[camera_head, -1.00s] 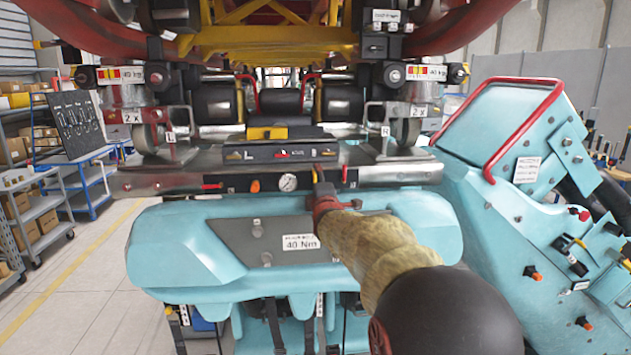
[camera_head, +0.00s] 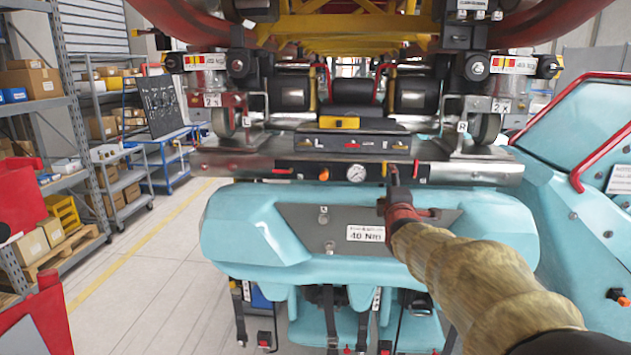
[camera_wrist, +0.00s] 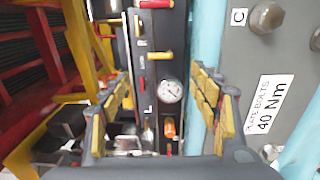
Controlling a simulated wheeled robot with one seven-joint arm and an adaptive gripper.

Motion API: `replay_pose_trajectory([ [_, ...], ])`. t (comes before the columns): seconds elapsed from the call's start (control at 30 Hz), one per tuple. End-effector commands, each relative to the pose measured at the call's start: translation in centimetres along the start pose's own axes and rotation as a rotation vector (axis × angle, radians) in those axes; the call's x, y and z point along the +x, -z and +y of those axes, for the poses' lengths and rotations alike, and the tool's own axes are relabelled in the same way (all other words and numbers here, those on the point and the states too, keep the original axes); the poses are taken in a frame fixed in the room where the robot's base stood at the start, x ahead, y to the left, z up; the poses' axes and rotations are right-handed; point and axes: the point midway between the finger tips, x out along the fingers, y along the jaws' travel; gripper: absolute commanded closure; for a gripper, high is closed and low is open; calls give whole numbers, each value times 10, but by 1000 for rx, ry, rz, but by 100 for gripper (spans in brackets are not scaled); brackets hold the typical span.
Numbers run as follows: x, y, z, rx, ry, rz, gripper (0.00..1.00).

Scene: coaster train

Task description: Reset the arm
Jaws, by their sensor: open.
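My gripper (camera_head: 393,178) is in front of the black control panel (camera_head: 275,171) of the coaster train, at its right part in the head view. My arm reaches in from the lower right. In the wrist view, my gripper (camera_wrist: 160,85) has its two yellow-padded fingers spread apart with nothing held between them. The pressure gauge (camera_wrist: 171,91) and an orange knob (camera_wrist: 169,128) show in the gap between the fingers. I cannot tell whether the fingers touch the panel. The gauge also shows in the head view (camera_head: 356,173), left of my gripper.
A turquoise car body (camera_head: 250,225) with a "40 Nm" label lies just below the panel. A turquoise unit with a red handle (camera_head: 590,160) stands at the right. Shelves (camera_head: 75,110) and a red object (camera_head: 45,318) are at the left. Open floor (camera_head: 140,270) lies between.

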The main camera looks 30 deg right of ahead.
Motion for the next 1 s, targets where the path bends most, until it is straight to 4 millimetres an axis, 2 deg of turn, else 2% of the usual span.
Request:
replay_pose_trajectory([
  [0.13,-1,1,0,4,2,2,38],
  [0.2,-6,8,-1,28,17,13,38],
  [0.27,-16,20,-5,73,50,34,38],
  [0.37,-48,53,-17,208,150,82,38],
  [0.47,-99,91,-40,385,304,119,38],
  [0.5,-122,105,-50,454,371,124,38],
  [0.57,-156,121,-66,552,470,120,38],
  [0.7,-242,146,-105,753,695,62,38],
  [0.77,-280,150,-122,826,786,17,38],
  [0.8,-305,152,-134,869,844,-19,38],
  [0.9,-363,150,-161,964,971,-125,38],
  [1.0,-411,142,-185,1030,1064,-236,38],
])
